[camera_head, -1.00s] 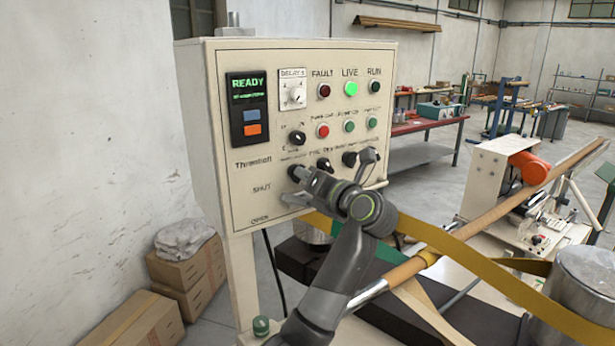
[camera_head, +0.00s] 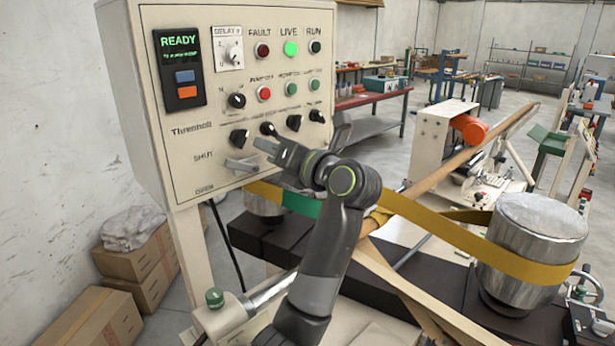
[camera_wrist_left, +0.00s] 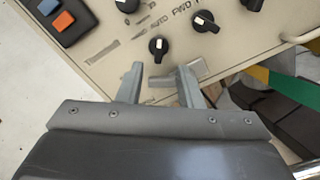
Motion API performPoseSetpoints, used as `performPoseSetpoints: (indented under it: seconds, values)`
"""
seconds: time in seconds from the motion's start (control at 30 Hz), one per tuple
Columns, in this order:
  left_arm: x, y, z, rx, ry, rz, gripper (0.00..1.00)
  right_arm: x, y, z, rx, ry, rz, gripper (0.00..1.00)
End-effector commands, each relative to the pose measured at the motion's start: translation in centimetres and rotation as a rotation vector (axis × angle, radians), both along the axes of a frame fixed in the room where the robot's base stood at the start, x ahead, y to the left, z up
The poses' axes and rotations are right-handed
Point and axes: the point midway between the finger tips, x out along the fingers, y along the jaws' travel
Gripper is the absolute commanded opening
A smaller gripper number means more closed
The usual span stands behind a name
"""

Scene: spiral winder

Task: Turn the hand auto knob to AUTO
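The hand auto knob (camera_head: 239,138) is a small black rotary knob at the left end of the panel's lower knob row. In the left wrist view it is the knob (camera_wrist_left: 158,47) under the word AUTO, with a short white mark on its face. My left gripper (camera_head: 256,155) is just below and in front of this knob. In the left wrist view its two grey fingertips (camera_wrist_left: 159,80) are spread apart, with the knob beyond the gap and not between them. I cannot tell how near the fingers are to the panel. My right gripper is not in view.
The cream control panel (camera_head: 205,130) carries other knobs, lamps and a READY display (camera_head: 180,68). A neighbouring black knob (camera_wrist_left: 205,22) is close on the right. A yellow belt (camera_head: 440,238) runs to a metal drum (camera_head: 535,240) at right. Cardboard boxes (camera_head: 130,265) lie at left.

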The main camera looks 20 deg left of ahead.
Motion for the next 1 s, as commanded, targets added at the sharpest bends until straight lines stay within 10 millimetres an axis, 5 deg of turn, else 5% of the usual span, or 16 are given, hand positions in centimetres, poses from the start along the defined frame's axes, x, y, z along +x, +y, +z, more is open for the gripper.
performPoseSetpoints:
  seconds: [0.3, 0.5, 1.0]
  values:
    - [-2.5, -6.2, -0.4, -0.003, -0.001, -0.005, 0.33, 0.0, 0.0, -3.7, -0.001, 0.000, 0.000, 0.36]
    - [-3.5, -8.6, -0.2, 0.000, 0.000, -0.001, 0.33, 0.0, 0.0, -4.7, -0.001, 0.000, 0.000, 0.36]
    - [-3.9, -9.5, 0.1, 0.001, 0.000, 0.002, 0.33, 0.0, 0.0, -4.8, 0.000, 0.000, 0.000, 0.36]
